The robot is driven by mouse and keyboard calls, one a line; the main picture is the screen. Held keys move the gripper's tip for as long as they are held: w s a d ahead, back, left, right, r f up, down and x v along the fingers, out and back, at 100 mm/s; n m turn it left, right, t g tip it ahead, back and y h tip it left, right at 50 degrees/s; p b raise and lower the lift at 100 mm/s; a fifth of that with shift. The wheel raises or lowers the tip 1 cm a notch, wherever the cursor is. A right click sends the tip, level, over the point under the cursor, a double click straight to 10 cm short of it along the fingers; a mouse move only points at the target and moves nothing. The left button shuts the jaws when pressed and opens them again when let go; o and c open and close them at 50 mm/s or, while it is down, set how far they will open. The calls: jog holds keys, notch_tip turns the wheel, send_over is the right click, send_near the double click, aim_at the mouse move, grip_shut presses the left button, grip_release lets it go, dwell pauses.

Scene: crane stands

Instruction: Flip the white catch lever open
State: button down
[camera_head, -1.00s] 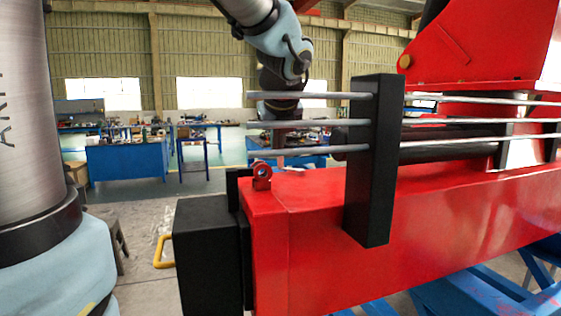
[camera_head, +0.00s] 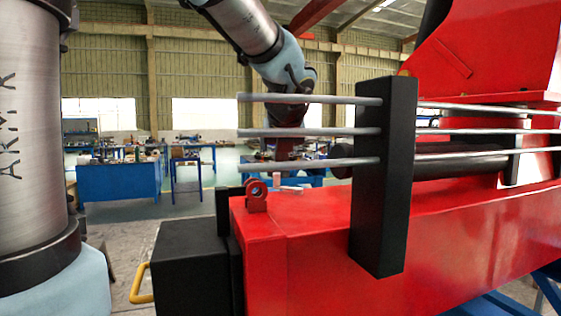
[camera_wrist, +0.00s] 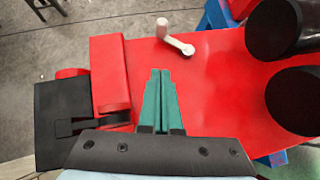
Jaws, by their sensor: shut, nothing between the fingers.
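The white catch lever (camera_wrist: 175,38) shows in the wrist view on top of the red beam (camera_wrist: 210,75). It has a pale upright knob at its left end and a short arm slanting down to the right. In the head view the lever (camera_head: 290,188) is a small pale piece right of the red lug. My gripper (camera_wrist: 160,72) has its green fingers together, with nothing between them. In the wrist view its tips lie just below the lever, with a gap of red surface between. In the head view the fingers are hard to make out behind the grey bars.
A black post (camera_head: 384,180) carries several grey bars (camera_head: 310,132) that cross in front of my arm. A red lug (camera_head: 257,194) and black block (camera_head: 190,268) are at the beam's near end. Black cylinders (camera_wrist: 274,28) stand at right in the wrist view.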

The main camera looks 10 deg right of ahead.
aim_at(277, 182)
jog(key=x, duration=0.7)
jog(key=shift+w+f, duration=0.1)
jog(key=shift+f, duration=0.15)
jog(key=shift+w+d+r+p, duration=0.15)
jog(key=shift+w+p, duration=0.25)
jog(key=shift+w, duration=0.85)
jog(key=shift+w+d, duration=0.15)
jog(key=shift+w, duration=0.65)
